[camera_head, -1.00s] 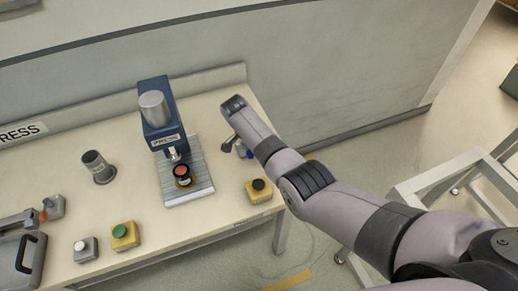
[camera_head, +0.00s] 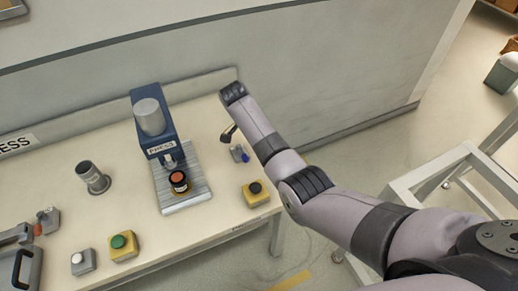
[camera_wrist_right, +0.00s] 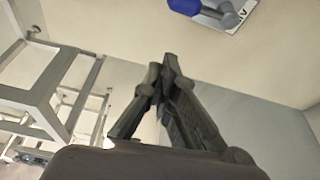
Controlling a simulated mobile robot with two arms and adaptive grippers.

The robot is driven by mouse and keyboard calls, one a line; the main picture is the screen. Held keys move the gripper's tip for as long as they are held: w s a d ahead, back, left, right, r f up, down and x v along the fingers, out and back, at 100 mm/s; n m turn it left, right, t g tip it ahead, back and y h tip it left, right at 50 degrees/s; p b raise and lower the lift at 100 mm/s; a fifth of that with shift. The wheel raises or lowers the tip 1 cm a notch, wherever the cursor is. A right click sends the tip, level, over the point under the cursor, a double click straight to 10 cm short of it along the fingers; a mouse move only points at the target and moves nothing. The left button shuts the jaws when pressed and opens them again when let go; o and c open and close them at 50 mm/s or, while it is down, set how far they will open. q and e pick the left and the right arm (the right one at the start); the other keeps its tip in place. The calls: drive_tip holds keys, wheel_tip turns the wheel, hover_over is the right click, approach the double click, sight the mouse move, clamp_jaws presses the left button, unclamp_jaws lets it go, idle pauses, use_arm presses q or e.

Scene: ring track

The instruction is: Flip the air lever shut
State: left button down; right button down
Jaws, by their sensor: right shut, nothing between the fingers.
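The air lever is a small valve with a blue handle (camera_head: 244,156) on a light metal plate, at the right end of the bench. In the right wrist view its blue handle (camera_wrist_right: 186,6) and plate show at the top edge, partly cut off. My right gripper (camera_head: 226,136) is just left of and behind the lever in the head view, apart from it. In the wrist view its dark fingers (camera_wrist_right: 164,76) are closed together with nothing between them, and the lever lies beyond the tips to the upper right. My left gripper is not in view.
The blue press (camera_head: 154,122) stands left of my gripper on a ribbed plate with a dark, red-topped part (camera_head: 179,182). A yellow box with a black button (camera_head: 255,193) sits in front of the lever. The wall (camera_head: 330,70) rises behind the bench.

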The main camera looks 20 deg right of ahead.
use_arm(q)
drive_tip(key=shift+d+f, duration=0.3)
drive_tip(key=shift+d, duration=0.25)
use_arm(e)
drive_tip(key=shift+v, duration=1.7)
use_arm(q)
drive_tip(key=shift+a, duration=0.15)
use_arm(e)
drive_tip(key=shift+d, duration=0.1)
